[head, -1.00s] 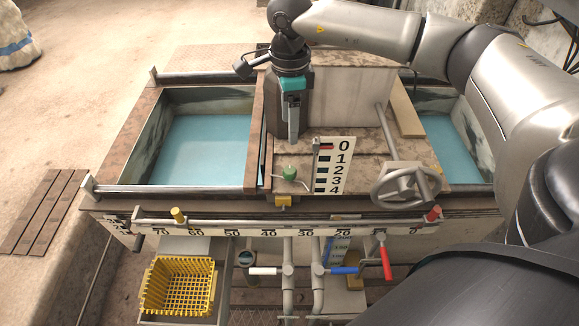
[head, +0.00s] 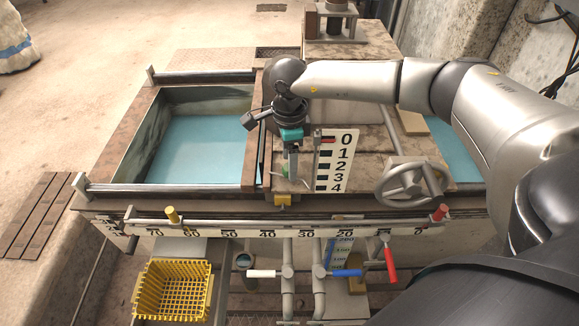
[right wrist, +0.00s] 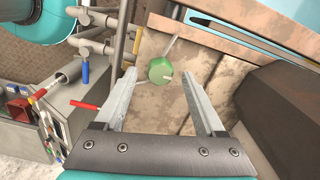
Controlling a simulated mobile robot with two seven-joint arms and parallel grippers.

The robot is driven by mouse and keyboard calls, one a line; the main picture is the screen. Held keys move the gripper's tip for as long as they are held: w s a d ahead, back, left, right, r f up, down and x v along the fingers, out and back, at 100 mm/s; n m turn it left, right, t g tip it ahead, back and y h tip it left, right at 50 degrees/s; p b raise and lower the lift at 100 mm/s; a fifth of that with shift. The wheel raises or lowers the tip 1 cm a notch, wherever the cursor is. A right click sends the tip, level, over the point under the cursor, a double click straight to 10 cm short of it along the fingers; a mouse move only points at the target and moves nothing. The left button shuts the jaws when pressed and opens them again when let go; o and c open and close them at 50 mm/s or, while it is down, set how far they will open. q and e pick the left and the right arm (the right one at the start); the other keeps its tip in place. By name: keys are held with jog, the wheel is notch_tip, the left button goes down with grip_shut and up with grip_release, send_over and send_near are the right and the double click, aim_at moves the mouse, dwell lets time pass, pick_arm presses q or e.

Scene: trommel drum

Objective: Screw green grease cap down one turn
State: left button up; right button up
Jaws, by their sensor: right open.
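The green grease cap (head: 285,170) sits on the wooden deck beside the black-and-white number board, partly hidden behind my right gripper (head: 292,180) in the head view. In the right wrist view the round green cap (right wrist: 160,71) shows whole, with thin metal rods sticking out on both sides. My right gripper (right wrist: 158,78) is open and empty, pointing down at the cap. The cap appears between the two fingertips in that view, with a gap on each side; I cannot tell how far above it the tips are. My left gripper is not in view.
The number board (head: 335,163) stands just right of the cap, and a grey handwheel (head: 408,184) is farther right. A blue-bottomed trough (head: 195,150) lies left. Red, blue and white handled valves (head: 345,273) and a yellow basket (head: 172,290) are below the front edge.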

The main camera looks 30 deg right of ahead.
jog(key=shift+f, duration=0.85)
jog(key=shift+c, duration=0.3)
grip_shut()
